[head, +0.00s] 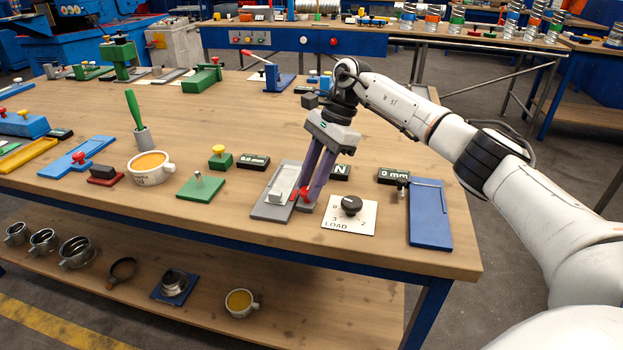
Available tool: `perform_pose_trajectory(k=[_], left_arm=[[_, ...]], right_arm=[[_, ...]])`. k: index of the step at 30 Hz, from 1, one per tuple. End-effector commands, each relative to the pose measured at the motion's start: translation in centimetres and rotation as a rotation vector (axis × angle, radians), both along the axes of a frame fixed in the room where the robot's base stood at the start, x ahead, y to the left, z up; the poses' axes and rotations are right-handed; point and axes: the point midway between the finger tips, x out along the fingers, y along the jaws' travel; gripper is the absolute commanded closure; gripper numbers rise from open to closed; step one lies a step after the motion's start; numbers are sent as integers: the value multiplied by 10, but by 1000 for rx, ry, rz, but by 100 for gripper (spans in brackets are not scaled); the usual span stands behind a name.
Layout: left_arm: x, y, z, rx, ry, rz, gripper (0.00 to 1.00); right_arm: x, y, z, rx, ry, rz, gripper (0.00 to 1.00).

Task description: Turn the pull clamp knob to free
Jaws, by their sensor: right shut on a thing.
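My right gripper (308,196) reaches down from the right arm to the bench. Its purple fingers are shut around a small red knob (304,193), mostly hidden between the fingertips. This appears to be the pull clamp knob. It sits at the right side of a grey plate (271,207) that carries a pale block (284,184). The knob's setting cannot be read. My left gripper is not in view.
Right of the gripper is a white LOAD plate (340,226) with a black dial knob (351,205). A blue plate (430,228) stands near the right edge; a green plate (188,194) with a pin is left.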

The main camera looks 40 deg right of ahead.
Motion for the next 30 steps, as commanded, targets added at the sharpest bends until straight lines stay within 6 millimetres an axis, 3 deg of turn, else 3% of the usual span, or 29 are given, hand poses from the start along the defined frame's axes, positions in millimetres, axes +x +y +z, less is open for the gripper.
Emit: perform_pose_trajectory(k=[19, 20, 22, 30], left_arm=[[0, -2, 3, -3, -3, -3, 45], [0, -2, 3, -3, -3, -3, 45], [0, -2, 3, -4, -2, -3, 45], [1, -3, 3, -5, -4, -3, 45]], right_arm=[[1, 0, 1, 0, -4, 51, 95], [1, 0, 1, 0, -4, 50, 70], [1, 0, 1, 0, -3, 51, 58], [1, 0, 0, -1, -1, 49, 55]])
